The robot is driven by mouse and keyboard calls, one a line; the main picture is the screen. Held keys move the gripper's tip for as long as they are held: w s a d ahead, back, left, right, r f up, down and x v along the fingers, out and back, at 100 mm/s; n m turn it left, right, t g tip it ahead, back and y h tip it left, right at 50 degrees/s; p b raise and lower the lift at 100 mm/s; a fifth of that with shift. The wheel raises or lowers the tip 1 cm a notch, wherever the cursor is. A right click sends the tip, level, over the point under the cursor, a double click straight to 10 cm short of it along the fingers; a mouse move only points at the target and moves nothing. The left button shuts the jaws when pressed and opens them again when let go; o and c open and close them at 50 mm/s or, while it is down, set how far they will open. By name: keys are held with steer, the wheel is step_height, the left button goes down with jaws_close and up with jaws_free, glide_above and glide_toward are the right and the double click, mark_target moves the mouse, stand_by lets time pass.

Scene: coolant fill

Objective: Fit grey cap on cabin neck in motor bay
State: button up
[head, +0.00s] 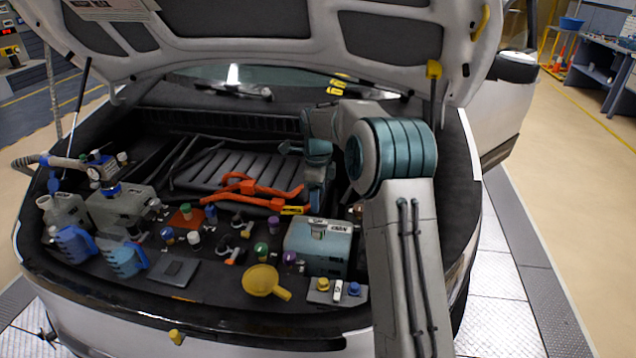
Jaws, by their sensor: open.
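My gripper (315,204) points down over the middle right of the motor bay, behind the blue-grey box. It is open; its fingertips are small and partly lost against dark parts, and I see nothing held between them. A small whitish-grey cap (194,238) sits at the left middle of the bay, among blue and green caps; I cannot tell whether it is the task's grey cap. Several capped necks stand in the bay, but their labels are too small to read, so I cannot tell which is the cabin neck.
The blue-grey box (318,247) stands right of centre. Orange cables (246,188) run behind it. A yellow funnel (262,281) lies at the front. Blue jugs (126,260) and a pump unit (106,178) crowd the left. The raised hood (270,45) hangs above.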

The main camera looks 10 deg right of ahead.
mark_target(318, 221)
step_height(318, 221, down, 11)
steer(key=shift+r+p, duration=0.2)
steer(key=shift+p, duration=0.8)
steer(key=c, duration=1.1)
steer(key=o, duration=0.3)
steer(key=shift+c, duration=0.8)
steer(key=shift+f+b, duration=0.15)
steer(key=shift+b, duration=0.35)
steer(key=shift+m, duration=0.4)
steer(key=shift+m+b, duration=0.7)
steer(key=shift+m, duration=0.5)
